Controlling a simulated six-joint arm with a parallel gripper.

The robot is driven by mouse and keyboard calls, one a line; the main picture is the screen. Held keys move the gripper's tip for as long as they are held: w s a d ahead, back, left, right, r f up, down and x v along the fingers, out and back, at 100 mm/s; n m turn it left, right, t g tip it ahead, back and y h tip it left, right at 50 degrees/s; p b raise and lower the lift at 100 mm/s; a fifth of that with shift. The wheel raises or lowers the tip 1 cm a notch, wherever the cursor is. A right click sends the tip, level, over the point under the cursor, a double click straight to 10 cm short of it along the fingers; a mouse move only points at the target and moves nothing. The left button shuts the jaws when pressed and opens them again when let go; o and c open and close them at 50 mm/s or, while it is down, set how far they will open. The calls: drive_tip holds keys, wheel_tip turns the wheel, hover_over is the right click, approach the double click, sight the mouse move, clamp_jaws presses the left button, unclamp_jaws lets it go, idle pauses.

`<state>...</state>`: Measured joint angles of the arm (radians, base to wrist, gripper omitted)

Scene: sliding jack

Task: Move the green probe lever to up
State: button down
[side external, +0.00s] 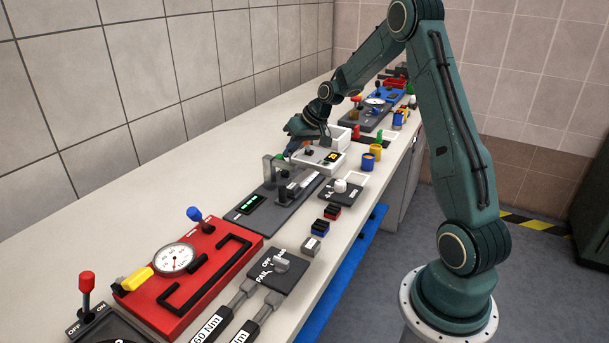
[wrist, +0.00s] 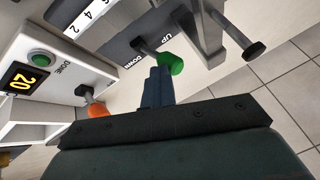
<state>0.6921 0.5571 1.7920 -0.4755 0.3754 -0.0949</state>
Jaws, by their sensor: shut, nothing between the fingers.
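The green probe lever (wrist: 172,63) is in the wrist view, a rounded green knob on a dark stem.
A grey upright frame (wrist: 203,25) with a dark-ended rod (wrist: 254,50) stands close beside the lever. A red gauge panel (side external: 190,270) stands nearer the camera.

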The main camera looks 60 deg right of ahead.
drive_tip(key=d+v, duration=0.2)
drive_tip(key=v, duration=1)
drive_tip(key=shift+s, duration=0.45)
